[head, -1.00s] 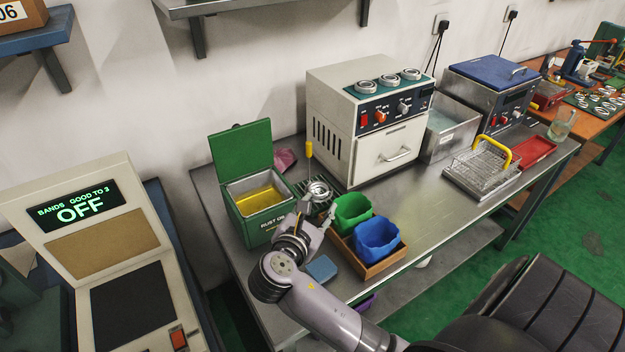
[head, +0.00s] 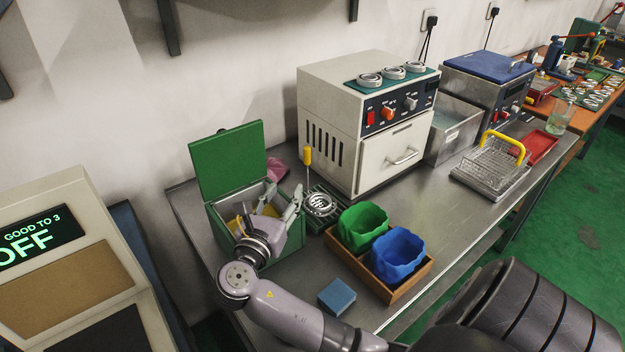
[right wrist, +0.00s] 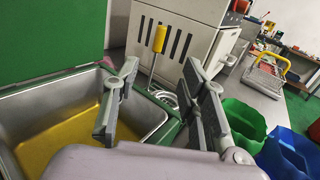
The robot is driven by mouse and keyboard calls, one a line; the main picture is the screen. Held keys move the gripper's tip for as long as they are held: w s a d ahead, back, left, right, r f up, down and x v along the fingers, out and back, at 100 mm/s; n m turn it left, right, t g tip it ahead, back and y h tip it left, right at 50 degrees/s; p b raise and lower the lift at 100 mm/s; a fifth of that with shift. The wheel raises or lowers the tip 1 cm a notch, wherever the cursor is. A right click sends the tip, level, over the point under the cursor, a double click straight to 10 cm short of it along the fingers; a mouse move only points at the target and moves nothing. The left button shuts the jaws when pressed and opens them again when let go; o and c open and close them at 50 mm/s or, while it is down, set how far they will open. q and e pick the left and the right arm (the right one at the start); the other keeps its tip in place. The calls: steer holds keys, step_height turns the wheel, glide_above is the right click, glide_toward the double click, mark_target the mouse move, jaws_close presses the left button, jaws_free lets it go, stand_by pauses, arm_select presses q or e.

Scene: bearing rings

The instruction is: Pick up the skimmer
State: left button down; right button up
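The skimmer (head: 307,156) has a yellow handle standing upright on a thin rod above a round, slotted metal head. The head rests on a small green rack beside the green tank. The yellow handle (right wrist: 159,38) also shows in the right wrist view, beyond and between my fingers, with the head partly hidden. My right gripper (head: 270,203) is open and empty, over the right part of the tank, left of and nearer than the skimmer. Its spread fingers (right wrist: 160,70) also show in the right wrist view, apart from the skimmer. My left gripper is not in view.
The green tank (head: 223,221), lid raised, holds yellow liquid. A wooden tray (head: 412,283) holds a green bin (head: 362,226) and a blue bin (head: 398,255). A blue block (head: 337,297) lies in front. A cream machine (head: 330,112) stands behind the skimmer.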

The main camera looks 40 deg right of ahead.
mark_target(306, 154)
steer(key=p+x, duration=0.1)
steer(key=x, duration=1.1)
steer(key=shift+s+r, duration=0.15)
steer(key=x, duration=0.5)
steer(key=shift+c, duration=0.3)
jaws_close()
